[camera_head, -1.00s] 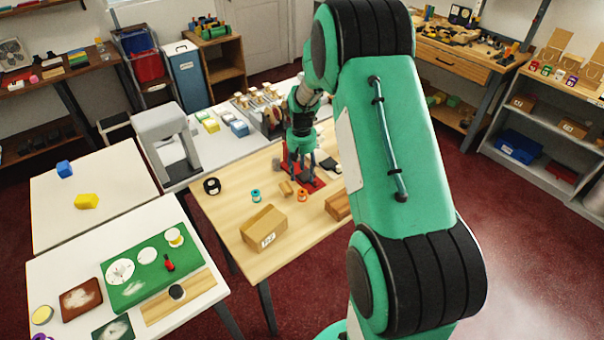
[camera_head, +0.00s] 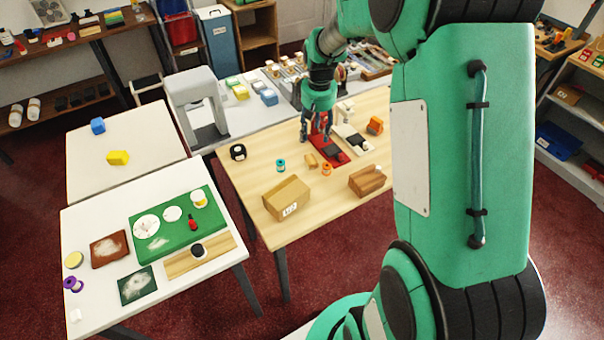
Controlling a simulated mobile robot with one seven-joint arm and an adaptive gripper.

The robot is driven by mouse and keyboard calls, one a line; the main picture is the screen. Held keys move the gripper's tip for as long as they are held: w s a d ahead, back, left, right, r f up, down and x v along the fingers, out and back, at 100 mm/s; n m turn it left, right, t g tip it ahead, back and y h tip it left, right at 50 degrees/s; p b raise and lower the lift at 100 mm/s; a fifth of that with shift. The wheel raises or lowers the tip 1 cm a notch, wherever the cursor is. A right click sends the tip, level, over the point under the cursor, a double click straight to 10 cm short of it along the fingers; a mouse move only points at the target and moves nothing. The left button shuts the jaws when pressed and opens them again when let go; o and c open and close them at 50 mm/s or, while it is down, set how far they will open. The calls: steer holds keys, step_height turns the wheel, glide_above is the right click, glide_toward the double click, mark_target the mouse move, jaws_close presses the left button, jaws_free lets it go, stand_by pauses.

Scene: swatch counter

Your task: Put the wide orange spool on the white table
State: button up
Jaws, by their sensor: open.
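A small orange spool (camera_head: 327,168) stands on the wooden table, close to the front of a red tool-like item (camera_head: 326,150). Whether it is the wide one is hard to tell at this size. My gripper (camera_head: 316,140) points down, open, over the back part of the red item, behind the spool. I see nothing between its fingers. Two white tables are at the left: one (camera_head: 85,160) bears a blue block and a yellow block, the nearer one (camera_head: 100,217) bears a green mat.
A teal spool (camera_head: 281,165), black roll (camera_head: 238,152), cardboard box (camera_head: 287,198), brown wooden item (camera_head: 367,181) and orange block-like item (camera_head: 375,125) are on the wooden table (camera_head: 255,180). A grey arch-shaped machine (camera_head: 195,105) stands behind. The far white table has much free room.

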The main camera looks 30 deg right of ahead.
steer(key=s+a+r+t, duration=0.2)
steer(key=s+a+r, duration=1.1)
steer(key=r, duration=0.4)
steer(key=s+a+r+t, duration=0.1)
steer(key=s+a, duration=0.4)
steer(key=s, duration=0.3)
steer(key=s+a+r+n+t, duration=0.1)
steer(key=s+a+r, duration=0.1)
steer(key=s+a, duration=0.3)
steer(key=s, duration=0.3)
steer(key=shift+r+t, duration=0.25)
steer(key=shift+t, duration=0.05)
steer(key=shift+o, duration=0.5)
